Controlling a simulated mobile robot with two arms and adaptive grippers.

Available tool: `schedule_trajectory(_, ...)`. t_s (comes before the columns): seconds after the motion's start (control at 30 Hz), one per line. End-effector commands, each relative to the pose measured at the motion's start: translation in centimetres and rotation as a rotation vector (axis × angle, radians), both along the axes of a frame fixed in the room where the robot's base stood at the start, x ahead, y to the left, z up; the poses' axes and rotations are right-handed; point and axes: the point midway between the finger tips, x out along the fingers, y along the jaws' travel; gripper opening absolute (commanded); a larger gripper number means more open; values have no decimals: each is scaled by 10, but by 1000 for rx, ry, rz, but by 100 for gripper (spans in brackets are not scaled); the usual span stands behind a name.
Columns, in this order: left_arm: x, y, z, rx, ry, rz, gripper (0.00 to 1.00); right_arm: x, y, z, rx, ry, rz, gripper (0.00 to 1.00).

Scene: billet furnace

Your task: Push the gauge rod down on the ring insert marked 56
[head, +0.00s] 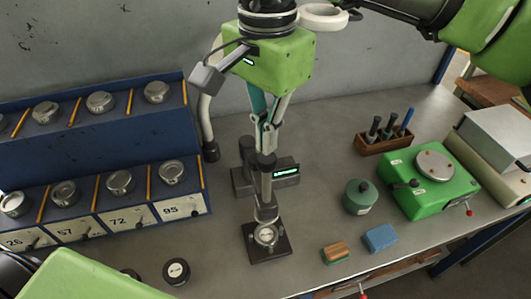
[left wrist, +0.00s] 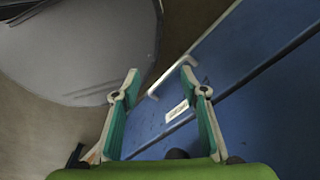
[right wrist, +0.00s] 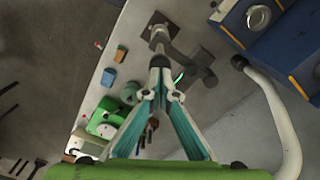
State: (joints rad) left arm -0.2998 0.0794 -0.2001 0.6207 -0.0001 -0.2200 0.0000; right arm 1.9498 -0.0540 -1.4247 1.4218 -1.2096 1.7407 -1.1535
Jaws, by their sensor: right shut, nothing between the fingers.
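The gauge stand (head: 240,182) has an upright gauge rod (head: 265,185) beside a small lit display. Below the rod, a round ring insert (head: 268,237) sits on the dark square base; I cannot read its mark. My right gripper (head: 266,140) points down, shut and empty, with its tips at the dark top of the rod. The rod also shows in the right wrist view (right wrist: 158,42), just beyond the fingertips (right wrist: 160,94); I cannot tell whether they touch. My left gripper (left wrist: 160,76) is open and empty, away from the bench top, beside a blue surface.
A blue rack (head: 100,183) with numbered bins of round metal parts stands at the left. A black puck (head: 176,271) lies at the front. A green pot (head: 360,196), blue block (head: 380,238), brush (head: 335,252), pen holder (head: 383,140) and green device (head: 428,180) are right.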

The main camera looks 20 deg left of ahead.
Motion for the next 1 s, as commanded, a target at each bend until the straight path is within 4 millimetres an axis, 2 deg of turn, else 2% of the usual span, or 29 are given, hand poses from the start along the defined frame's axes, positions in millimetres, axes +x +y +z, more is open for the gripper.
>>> schedule_trajectory(0.27,0,0,-3,0,0,0,40,0,0,-4,0,0,0,0)
schedule_trajectory(1.0,-1,0,-31,0,1,0,40,0,0,-41,0,0,0,0)
